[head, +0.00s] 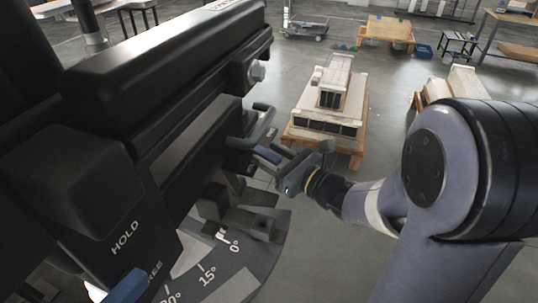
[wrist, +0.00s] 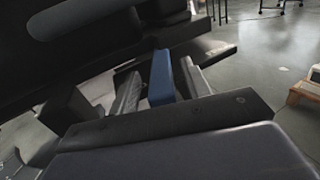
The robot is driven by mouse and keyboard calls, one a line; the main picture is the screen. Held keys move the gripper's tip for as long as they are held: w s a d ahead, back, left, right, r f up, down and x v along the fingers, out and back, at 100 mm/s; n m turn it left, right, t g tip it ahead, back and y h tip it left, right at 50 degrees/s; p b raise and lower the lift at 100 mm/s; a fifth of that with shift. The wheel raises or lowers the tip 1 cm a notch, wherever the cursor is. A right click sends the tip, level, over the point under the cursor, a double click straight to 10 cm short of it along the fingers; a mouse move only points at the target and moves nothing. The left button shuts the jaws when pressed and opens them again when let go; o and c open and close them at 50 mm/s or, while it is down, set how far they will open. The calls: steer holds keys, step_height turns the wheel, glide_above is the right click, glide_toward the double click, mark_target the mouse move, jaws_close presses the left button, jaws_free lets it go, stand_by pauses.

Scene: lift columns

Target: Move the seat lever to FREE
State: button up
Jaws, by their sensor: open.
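A blue lever end (head: 127,286) shows at the lower left of the head view, beside the HOLD and partly covered FREE lettering on a black housing (head: 85,195). A second blue bar (head: 266,154) shows at my gripper (head: 275,160), below a dark bent handle. In the wrist view this blue bar (wrist: 162,80) lies between the two fingers of my gripper (wrist: 160,88). The fingers are open, one on each side of it, with no clear grip. I cannot tell which blue part is the seat lever.
A long black padded body (head: 165,60) fills the left of the head view. An angle scale (head: 215,270) marked in degrees lies below. A wooden pallet with pale castings (head: 330,105) stands beyond my gripper. Grey floor is clear around it.

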steer(key=shift+w+a, duration=0.25)
steer(key=shift+a, duration=0.05)
jaws_close()
stand_by(0.4)
